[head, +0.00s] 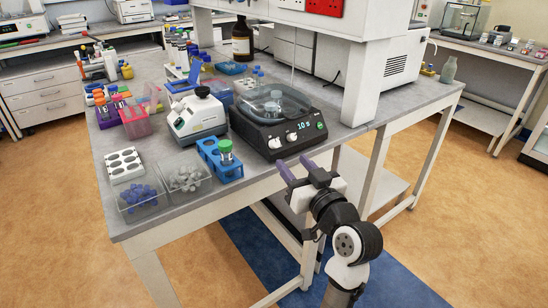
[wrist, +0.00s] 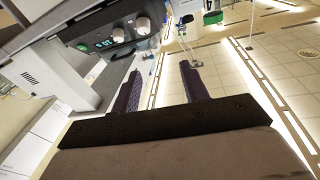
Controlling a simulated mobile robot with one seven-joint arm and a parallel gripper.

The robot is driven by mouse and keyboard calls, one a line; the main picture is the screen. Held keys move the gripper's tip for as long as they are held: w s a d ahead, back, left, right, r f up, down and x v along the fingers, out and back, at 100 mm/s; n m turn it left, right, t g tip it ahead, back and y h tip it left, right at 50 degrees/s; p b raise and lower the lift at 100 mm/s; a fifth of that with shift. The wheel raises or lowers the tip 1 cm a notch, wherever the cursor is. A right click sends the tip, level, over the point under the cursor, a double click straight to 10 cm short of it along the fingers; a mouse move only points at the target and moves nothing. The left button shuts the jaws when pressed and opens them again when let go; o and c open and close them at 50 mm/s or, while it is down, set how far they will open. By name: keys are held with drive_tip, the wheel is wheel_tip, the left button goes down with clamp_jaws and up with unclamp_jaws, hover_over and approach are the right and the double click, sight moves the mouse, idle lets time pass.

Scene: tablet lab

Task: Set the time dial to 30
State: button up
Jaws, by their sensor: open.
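A black device with a clear domed lid (head: 273,105) stands near the table's front edge. Its front panel has a lit display (head: 304,126) that seems to begin with 10. Two pale round dials, the left one (head: 275,143) and the right one (head: 292,137), sit below the display. In the wrist view the panel appears inverted, with the dials (wrist: 119,34) and (wrist: 143,26) at the top. I cannot read which dial is for time. My gripper (head: 292,163) is open and empty, in front of the panel and apart from both dials; its fingers also show in the wrist view (wrist: 160,72).
A blue rack with a green-capped tube (head: 225,147) stands left of the device. A white instrument (head: 197,117) is behind that rack. A large white cabinet (head: 372,75) rises to the right. The floor in front of the table is clear.

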sight(276, 144)
wheel_tip(276, 144, down, 3)
drive_tip(key=s+d, duration=0.1)
drive_tip(key=d, duration=0.2)
drive_tip(key=shift+g, duration=0.4)
drive_tip(key=p+x, duration=0.3)
drive_tip(key=x, duration=0.9)
drive_tip(key=shift+w+a+r, duration=0.1)
drive_tip(key=shift+r, duration=0.05)
drive_tip(key=shift+w+a, duration=0.25)
drive_tip(key=shift+w, duration=0.35)
clamp_jaws()
drive_tip(key=shift+m+h+p, duration=0.3)
drive_tip(key=shift+h+p, duration=0.05)
drive_tip(key=shift+h, duration=0.05)
